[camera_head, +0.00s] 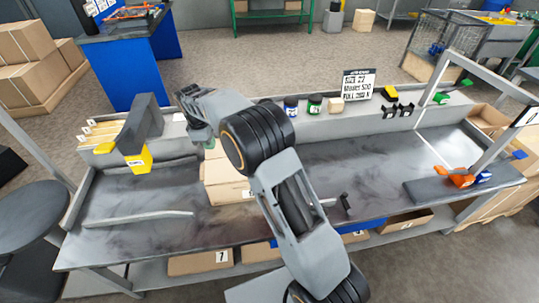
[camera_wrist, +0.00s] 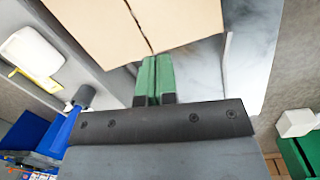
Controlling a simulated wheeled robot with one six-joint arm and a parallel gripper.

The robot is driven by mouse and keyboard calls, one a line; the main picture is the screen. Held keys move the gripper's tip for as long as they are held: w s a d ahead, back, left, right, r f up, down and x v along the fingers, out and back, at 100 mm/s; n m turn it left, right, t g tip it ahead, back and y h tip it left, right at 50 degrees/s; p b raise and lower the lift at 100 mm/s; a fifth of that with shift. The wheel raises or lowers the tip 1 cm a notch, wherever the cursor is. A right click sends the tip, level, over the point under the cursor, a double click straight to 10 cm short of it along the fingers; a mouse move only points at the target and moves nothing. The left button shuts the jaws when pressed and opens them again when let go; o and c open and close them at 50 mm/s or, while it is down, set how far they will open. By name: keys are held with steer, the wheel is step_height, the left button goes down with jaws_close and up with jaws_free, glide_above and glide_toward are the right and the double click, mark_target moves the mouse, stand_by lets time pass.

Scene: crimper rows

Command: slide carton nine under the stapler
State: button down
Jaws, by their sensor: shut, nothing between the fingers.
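A tan carton (camera_head: 226,189) stands on the bench left of centre, partly hidden by my arm. Its number cannot be read, so I cannot tell if it is carton nine. The stapler (camera_head: 143,122) is a grey arm with a yellow head over the bench, left of the carton. My gripper (camera_head: 210,143) is at the carton's back edge, mostly hidden by my wrist. In the wrist view my gripper's green fingers (camera_wrist: 155,70) are together and empty. A carton top with a dark seam (camera_wrist: 130,25) lies just beyond the fingertips; I cannot tell whether they touch.
A grey rail (camera_head: 140,218) lies on the bench in front of the stapler. Cartons, one marked 7 (camera_head: 205,262), sit on the shelf below. A back ledge holds jars (camera_head: 314,104) and a sign (camera_head: 358,84). The bench right of my arm (camera_head: 380,165) is mostly clear.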

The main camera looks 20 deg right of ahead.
mark_target(207, 163)
steer(key=w+a+f+n, duration=0.1)
steer(key=f, duration=0.1)
steer(key=w+a+f, duration=0.1)
steer(key=f, duration=0.2)
steer(key=w+a+f+n+b, duration=0.1)
steer(key=f, duration=0.2)
steer(key=shift+w+a+n+g+h, duration=0.1)
steer(key=shift+a+n+g+h, duration=0.05)
steer(key=shift+n+g+h, duration=0.15)
steer(key=shift+f, duration=0.1)
steer(key=s+d, duration=0.1)
steer(key=d, duration=0.7)
steer(key=s+d, duration=0.2)
steer(key=d, duration=0.6)
steer(key=s+d+f, duration=0.1)
steer(key=d, duration=0.7)
steer(key=shift+s+d+b, duration=0.2)
steer(key=shift+s+b, duration=0.1)
steer(key=shift+b, duration=0.05)
steer(key=shift+s+f, duration=0.1)
steer(key=shift+f, duration=0.25)
